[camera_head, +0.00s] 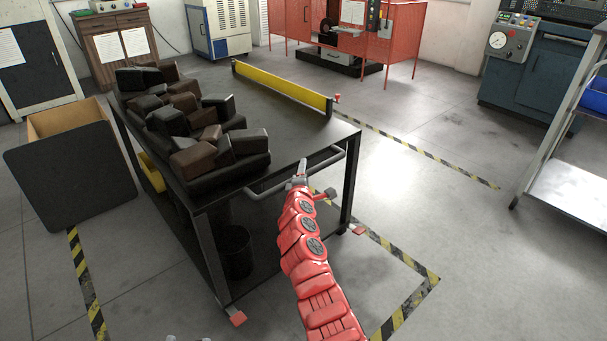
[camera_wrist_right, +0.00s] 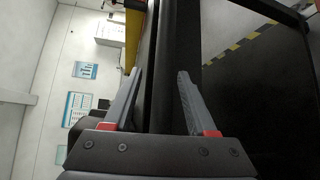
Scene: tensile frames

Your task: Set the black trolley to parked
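The black trolley (camera_head: 285,140) stands in the middle of the head view, with dark brown and black blocks piled on the left of its top. A grey push handle (camera_head: 262,191) runs along its near end. Red tabs show low at its near legs, at the left (camera_head: 237,318) and right (camera_head: 358,230). My right gripper (camera_head: 300,168) is at the handle. In the right wrist view its fingers (camera_wrist_right: 160,75) are apart, with a dark bar between or behind them; contact is unclear. Small grey tips at the head view's bottom edge may be my left gripper (camera_head: 187,339).
A yellow bar (camera_head: 283,88) runs along the trolley's far edge. A box with a dark panel (camera_head: 70,175) stands close on the left. Yellow-black floor tape (camera_head: 408,305) runs on the right. A metal shelf cart (camera_head: 570,190) stands far right. Floor between is clear.

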